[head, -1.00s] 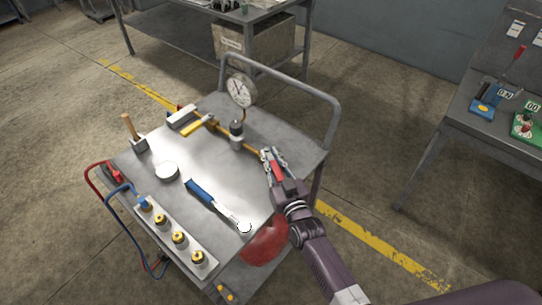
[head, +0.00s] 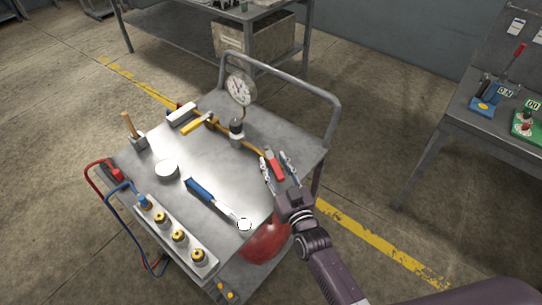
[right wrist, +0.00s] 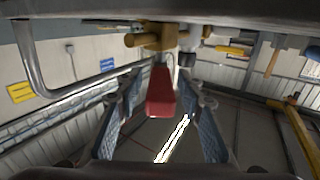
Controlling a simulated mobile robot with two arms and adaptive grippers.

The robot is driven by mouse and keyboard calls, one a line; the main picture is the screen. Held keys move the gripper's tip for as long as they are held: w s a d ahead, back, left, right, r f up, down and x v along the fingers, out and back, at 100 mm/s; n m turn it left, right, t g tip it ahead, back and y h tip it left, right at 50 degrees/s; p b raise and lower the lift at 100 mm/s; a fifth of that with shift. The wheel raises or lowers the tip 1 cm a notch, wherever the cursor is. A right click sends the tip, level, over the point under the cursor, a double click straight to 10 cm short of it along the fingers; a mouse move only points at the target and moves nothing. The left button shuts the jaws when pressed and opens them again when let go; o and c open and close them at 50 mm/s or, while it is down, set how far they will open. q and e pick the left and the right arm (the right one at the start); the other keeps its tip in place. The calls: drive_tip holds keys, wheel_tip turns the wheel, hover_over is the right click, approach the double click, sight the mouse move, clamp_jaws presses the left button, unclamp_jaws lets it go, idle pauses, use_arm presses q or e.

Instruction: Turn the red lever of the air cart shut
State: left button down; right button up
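The air cart (head: 150,165) has a grey metal top with a brass pipe along its back right side. The red lever (head: 275,165) is at the right end of this pipe, near the cart's right edge. My right gripper (head: 279,163) is around the lever, one finger on each side. In the right wrist view the red lever (right wrist: 160,92) points toward me from the brass valve body (right wrist: 156,38). It lies between the open fingers (right wrist: 163,100), with a gap on both sides. I cannot tell the lever's exact angle to the pipe. My left gripper is out of view.
A pressure gauge (head: 240,88) and a yellow handle (head: 197,125) stand along the pipe. A red tank (head: 266,243) bulges below.

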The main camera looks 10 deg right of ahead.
sight(282, 179)
drive_tip(key=s, duration=0.2)
drive_tip(key=s+d, duration=0.1)
drive_tip(key=s, duration=0.5)
drive_tip(key=shift+s+d, duration=0.25)
drive_tip(key=shift+d, duration=0.1)
drive_tip(key=shift+c, duration=0.5)
